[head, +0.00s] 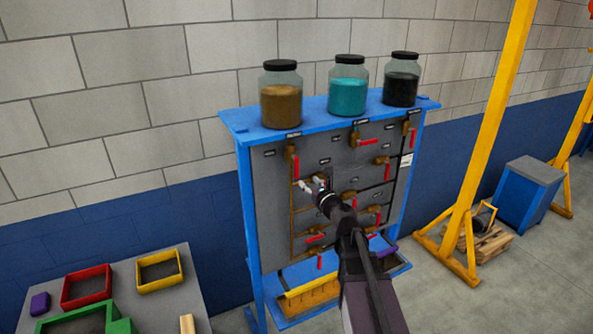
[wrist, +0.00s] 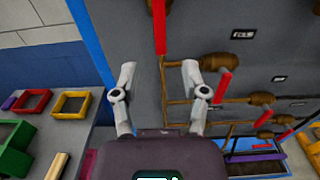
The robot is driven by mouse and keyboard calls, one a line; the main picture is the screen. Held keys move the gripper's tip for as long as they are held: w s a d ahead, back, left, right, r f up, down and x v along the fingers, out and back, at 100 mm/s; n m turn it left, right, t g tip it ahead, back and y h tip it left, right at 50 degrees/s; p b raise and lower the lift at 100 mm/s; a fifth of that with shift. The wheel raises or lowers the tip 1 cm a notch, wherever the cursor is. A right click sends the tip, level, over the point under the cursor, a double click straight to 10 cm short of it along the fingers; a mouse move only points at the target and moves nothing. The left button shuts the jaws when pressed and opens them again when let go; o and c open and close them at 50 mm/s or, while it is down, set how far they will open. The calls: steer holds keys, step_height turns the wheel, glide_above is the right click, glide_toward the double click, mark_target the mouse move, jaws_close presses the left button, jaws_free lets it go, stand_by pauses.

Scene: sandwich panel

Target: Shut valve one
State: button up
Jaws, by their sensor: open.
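The grey valve panel (head: 340,165) carries several brass valves with red lever handles; the valve labels are too small to read, so I cannot tell which is valve one. The upper-left valve's red handle (head: 294,165) hangs down just above my gripper (head: 312,185). In the wrist view a vertical red handle (wrist: 159,25) lies above and between the fingertips of my gripper (wrist: 158,75), which is open and empty. A second brass valve (wrist: 199,64) with a tilted red handle (wrist: 223,87) is close to the right finger. My arm hides part of the panel's lower middle.
Jars with brown (head: 281,100), teal (head: 348,92) and dark contents (head: 402,85) stand on the blue frame's top. A lower tray (head: 345,285) sits under the panel. A table with coloured bins (head: 88,287) is at left, and a yellow post (head: 495,120) stands at right.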

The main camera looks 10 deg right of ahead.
mark_target(297, 170)
steer(key=x, duration=0.9)
steer(key=shift+w, duration=0.35)
jaws_close()
